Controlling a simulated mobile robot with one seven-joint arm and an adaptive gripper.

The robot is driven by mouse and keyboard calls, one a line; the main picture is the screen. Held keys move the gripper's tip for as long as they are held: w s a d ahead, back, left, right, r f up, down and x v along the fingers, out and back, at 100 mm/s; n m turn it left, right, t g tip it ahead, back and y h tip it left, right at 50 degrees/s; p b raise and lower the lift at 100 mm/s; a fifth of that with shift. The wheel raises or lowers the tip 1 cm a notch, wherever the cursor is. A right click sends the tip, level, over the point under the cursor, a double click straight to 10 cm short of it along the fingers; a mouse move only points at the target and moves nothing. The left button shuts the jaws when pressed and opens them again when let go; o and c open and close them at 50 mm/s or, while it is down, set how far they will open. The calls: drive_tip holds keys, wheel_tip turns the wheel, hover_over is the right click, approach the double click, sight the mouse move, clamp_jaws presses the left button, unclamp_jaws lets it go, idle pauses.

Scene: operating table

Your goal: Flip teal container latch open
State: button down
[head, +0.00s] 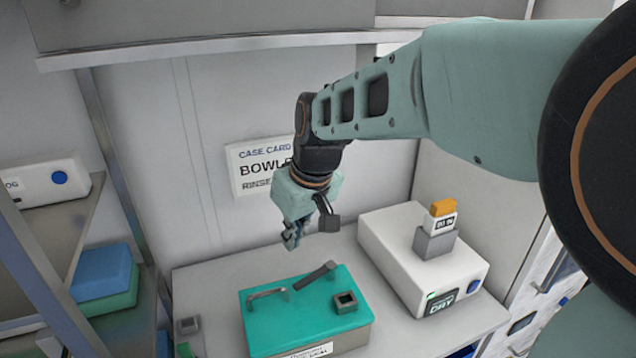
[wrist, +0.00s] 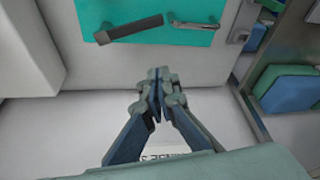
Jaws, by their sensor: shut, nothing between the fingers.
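The teal container (head: 310,314) sits on the table, a box with a teal lid. On its lid are a light metal handle (head: 268,292) at the left, a dark grey bar (head: 316,275) at the back, and a small dark square socket (head: 345,301) at the right. I cannot tell for sure which part is the latch. The teal lid (wrist: 150,40) shows in the wrist view at the top, with the dark bar (wrist: 128,29) and metal handle (wrist: 196,25). My gripper (head: 290,240) is shut and empty, above and behind the container, apart from it.
A white device (head: 420,255) with a dark display stands right of the container, with an orange-topped block (head: 441,215) on it. A case card (head: 258,168) hangs on the back wall. Blue and green bins (head: 104,280) are at the left. A small grey square piece (head: 188,326) lies left of the container.

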drive_tip(key=x, duration=0.8)
drive_tip(key=shift+f+p, duration=0.15)
drive_tip(key=shift+p, duration=0.25)
drive_tip(key=s+d, duration=0.2)
drive_tip(key=shift+s+d+p, duration=0.15)
drive_tip(key=shift+s+p, duration=0.1)
drive_tip(key=shift+p, duration=0.05)
drive_tip(key=shift+s+d, duration=0.15)
drive_tip(key=shift+d, duration=0.05)
